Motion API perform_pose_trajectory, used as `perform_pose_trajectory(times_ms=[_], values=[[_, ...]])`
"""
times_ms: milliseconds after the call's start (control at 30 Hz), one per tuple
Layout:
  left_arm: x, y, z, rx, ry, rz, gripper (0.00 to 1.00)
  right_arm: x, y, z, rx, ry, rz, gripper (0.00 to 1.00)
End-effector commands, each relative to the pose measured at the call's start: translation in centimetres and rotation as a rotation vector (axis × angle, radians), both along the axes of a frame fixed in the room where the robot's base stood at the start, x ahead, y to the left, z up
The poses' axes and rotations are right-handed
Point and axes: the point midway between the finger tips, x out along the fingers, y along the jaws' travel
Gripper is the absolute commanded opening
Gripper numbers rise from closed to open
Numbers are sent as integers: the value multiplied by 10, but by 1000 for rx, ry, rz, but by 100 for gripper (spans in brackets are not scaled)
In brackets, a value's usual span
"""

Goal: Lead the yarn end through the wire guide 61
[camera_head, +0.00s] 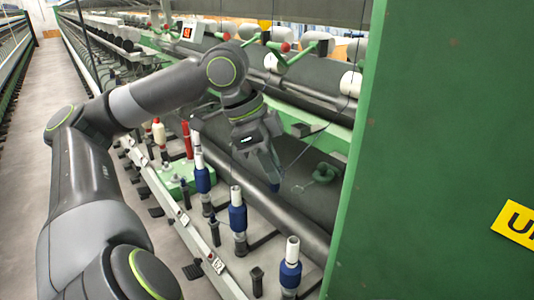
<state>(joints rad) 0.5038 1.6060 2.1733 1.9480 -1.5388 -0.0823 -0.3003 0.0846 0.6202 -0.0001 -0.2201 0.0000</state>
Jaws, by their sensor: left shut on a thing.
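My left gripper (268,172) comes in from the left and points down over the row of bobbins, in front of the dark horizontal rollers. It is shut on the yarn end, which is too thin to make out clearly between the fingers. A faint thin line shows to the right of the fingers. The wire guide itself cannot be made out for certain. My right gripper is not in view.
Blue-wrapped bobbins (238,218) stand upright on spindles below the gripper, another (290,270) nearer. A red bobbin (187,140) stands further back. A large green panel (450,130) closes off the right side. The aisle floor (45,100) at left is clear.

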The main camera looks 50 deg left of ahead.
Motion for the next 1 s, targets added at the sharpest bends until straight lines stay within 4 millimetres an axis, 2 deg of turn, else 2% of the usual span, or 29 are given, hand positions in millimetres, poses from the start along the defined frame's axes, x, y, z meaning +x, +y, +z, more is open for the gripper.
perform_pose_trajectory(times_ms=[33,367,600,1000], values=[[2,-2,3,-5,1,-2,5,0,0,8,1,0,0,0],[26,-5,-11,-8,-1,-3,5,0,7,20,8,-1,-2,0],[40,-4,-18,-4,-1,-2,5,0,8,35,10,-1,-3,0],[48,-4,-24,0,0,1,5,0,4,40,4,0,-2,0]])
